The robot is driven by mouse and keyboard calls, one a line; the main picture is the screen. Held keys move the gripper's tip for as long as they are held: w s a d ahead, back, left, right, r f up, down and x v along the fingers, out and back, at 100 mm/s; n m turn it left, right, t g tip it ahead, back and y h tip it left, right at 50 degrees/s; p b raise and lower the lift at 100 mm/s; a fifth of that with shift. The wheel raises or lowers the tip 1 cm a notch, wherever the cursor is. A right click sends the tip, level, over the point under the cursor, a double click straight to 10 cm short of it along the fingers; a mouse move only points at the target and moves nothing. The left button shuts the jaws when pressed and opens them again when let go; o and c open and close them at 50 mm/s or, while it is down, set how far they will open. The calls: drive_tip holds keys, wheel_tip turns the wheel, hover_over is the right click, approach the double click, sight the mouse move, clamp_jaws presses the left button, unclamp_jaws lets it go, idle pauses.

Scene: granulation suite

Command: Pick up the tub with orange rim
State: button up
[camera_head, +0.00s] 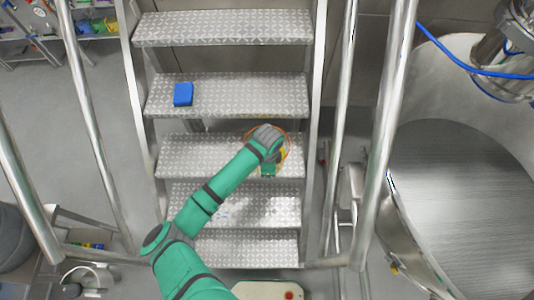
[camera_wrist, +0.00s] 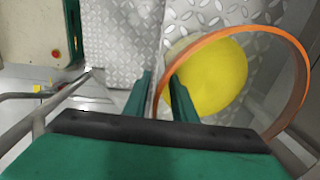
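The tub with the orange rim (camera_head: 287,143) is on a middle tread of the metal steps, partly hidden under my wrist in the head view. In the wrist view its orange rim (camera_wrist: 305,75) shows as a large ring, with a yellow round surface (camera_wrist: 215,80) inside. My gripper (camera_wrist: 163,78) is at the tub's near wall, with one green finger outside and one inside the rim. A narrow gap shows between the fingers and the wall, so they look open around it. In the head view my gripper (camera_head: 268,168) is mostly hidden by my wrist.
A blue box (camera_head: 183,94) lies on the tread above, to the left. Metal handrails (camera_head: 385,110) run along both sides of the steps (camera_head: 220,28). A large steel vessel (camera_head: 460,190) stands at right. Shelves with coloured items (camera_head: 95,27) are at the far left.

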clamp_jaws()
idle(1.3)
